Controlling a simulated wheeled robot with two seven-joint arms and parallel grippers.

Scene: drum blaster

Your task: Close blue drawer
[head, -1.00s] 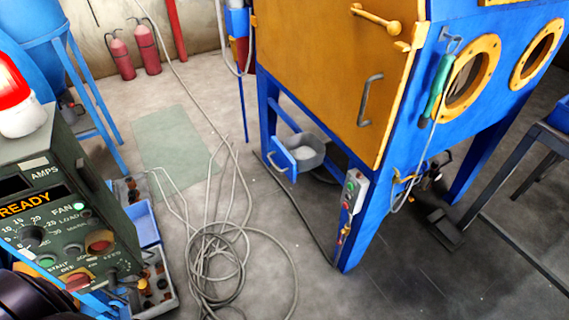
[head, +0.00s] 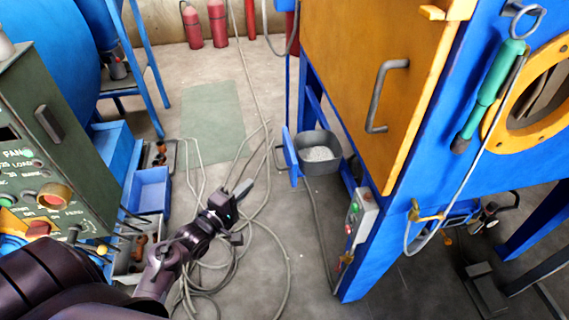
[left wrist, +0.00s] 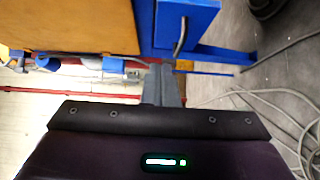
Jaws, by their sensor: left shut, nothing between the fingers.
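The blue drawer has a blue front panel (head: 291,156) with a handle, and a grey bin (head: 320,166) behind it holding pale material. It stands pulled out under the orange-doored blast cabinet (head: 375,80). The blue front and its handle also show at the top of the left wrist view (left wrist: 187,24). My left gripper (head: 244,188) is shut and empty, to the left of and nearer than the drawer front, with a gap between them in the head view. Its closed fingers show in the left wrist view (left wrist: 163,85). My right gripper is out of view.
Coiled grey cables (head: 270,250) lie on the floor below my left arm. A green control box (head: 45,150) and blue bins (head: 150,190) stand on the left. The cabinet's blue leg with a switch box (head: 360,215) stands right of the drawer. Fire extinguishers (head: 217,22) stand at the back.

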